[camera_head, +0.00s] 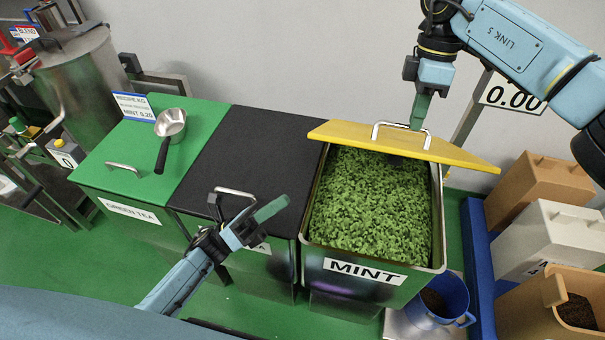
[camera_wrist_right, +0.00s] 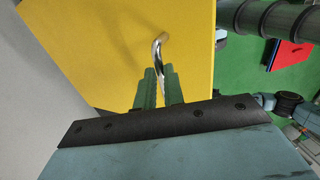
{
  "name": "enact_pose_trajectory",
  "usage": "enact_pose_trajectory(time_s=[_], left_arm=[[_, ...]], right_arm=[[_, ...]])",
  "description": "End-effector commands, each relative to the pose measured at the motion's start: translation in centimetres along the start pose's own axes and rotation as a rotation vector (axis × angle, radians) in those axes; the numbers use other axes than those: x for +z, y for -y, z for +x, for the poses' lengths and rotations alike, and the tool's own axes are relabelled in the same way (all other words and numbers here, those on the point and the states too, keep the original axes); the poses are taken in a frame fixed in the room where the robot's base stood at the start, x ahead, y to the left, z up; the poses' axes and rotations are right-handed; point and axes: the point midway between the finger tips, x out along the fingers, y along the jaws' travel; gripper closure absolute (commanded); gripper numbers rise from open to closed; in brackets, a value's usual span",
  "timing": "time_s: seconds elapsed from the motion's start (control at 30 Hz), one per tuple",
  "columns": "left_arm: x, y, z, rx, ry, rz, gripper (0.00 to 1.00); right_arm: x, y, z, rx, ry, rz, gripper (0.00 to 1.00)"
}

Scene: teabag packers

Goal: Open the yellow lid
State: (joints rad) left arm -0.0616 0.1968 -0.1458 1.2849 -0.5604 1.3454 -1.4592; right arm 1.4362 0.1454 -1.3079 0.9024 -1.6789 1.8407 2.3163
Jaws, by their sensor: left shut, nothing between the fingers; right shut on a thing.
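The yellow lid (camera_head: 463,155) is raised and tilted at the back edge of the mint bin (camera_head: 372,291) in the head view. The bin is open at the top and full of green leaves. My right gripper (camera_head: 419,122) is shut on the lid's metal handle (camera_head: 385,126). In the right wrist view the handle (camera_wrist_right: 160,45) runs down between the green fingers of that gripper (camera_wrist_right: 161,80), with the yellow lid (camera_wrist_right: 100,40) behind. My left gripper (camera_head: 275,206) is shut and empty, above the front right of the black lid (camera_head: 262,150).
A blue mug (camera_head: 443,300) stands right of the mint bin. Brown and white boxes (camera_head: 545,238) line the right side. A grey wall (camera_head: 270,50) is behind.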

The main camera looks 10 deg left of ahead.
Motion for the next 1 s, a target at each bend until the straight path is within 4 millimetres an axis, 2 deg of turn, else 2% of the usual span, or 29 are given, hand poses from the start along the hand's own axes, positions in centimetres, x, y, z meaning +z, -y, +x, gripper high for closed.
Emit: enact_pose_trajectory(time_s=[0.03, 0.17, 0.5, 0.7, 1.0], left_arm=[[0.1, -0.1, 0.5, -0.004, 0.001, 0.002, 1.0], [0.1, 0.0, 2.6, -0.004, 0.004, 0.001, 1.0], [0.1, -0.1, 9.8, -0.003, 0.004, 0.0, 1.0], [2.1, -0.1, 11.6, 0.0, 0.002, 0.0, 1.0], [2.9, -0.1, 12.3, 0.002, 0.002, -0.002, 1.0]], right_arm=[[0.5, -0.8, 0.8, 0.023, 0.002, 0.019, 1.0], [0.5, -0.8, 0.8, 0.023, 0.002, 0.019, 1.0], [0.5, -0.8, 0.8, 0.023, 0.002, 0.019, 1.0], [0.5, -0.8, 0.8, 0.023, 0.002, 0.019, 1.0], [0.5, -0.8, 0.8, 0.023, 0.002, 0.019, 1.0]])
